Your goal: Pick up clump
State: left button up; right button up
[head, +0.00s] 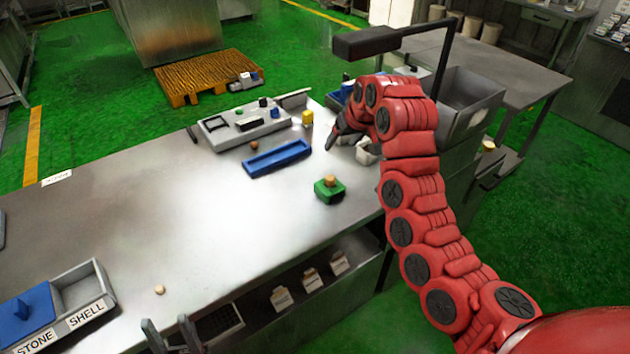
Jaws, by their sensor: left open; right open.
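No label marks a clump, and I cannot tell which small lump it is. A small pale lump (160,289) lies on the bare metal tabletop at the near left. A small brown lump (254,145) lies farther back by the blue tray. My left gripper (172,335) is open at the bottom edge, just nearer than the pale lump and apart from it. My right gripper (345,141) is open at the table's far right, near a small pale container (367,153); my red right arm partly hides that area.
A two-part box (84,290) labelled STONE and SHELL stands at the near left; a blue lid (27,312) covers the STONE side. A blue tray (277,158), a green block (329,191) with an orange-brown top and a grey device (243,124) stand farther back. The table's left middle is clear.

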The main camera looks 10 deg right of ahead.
jog(key=s+g, duration=0.1)
jog(key=s, duration=0.2)
jog(key=b, duration=0.3)
send_near(332, 179)
jog(key=f, duration=0.2)
jog(key=shift+w+a+f+n+b, duration=0.15)
jog(key=shift+w+a+f+b, duration=0.15)
jog(key=shift+w+f, duration=0.2)
jog(key=shift+w+a+f+n+b, duration=0.15)
jog(key=shift+w+f+b, duration=0.15)
jog(key=shift+w+f, duration=0.25)
jog(key=shift+f, duration=0.2)
jog(key=shift+h, duration=0.3)
jog(key=p+x, duration=0.2)
jog(key=x, duration=0.2)
jog(key=shift+f, duration=0.35)
grip_shut()
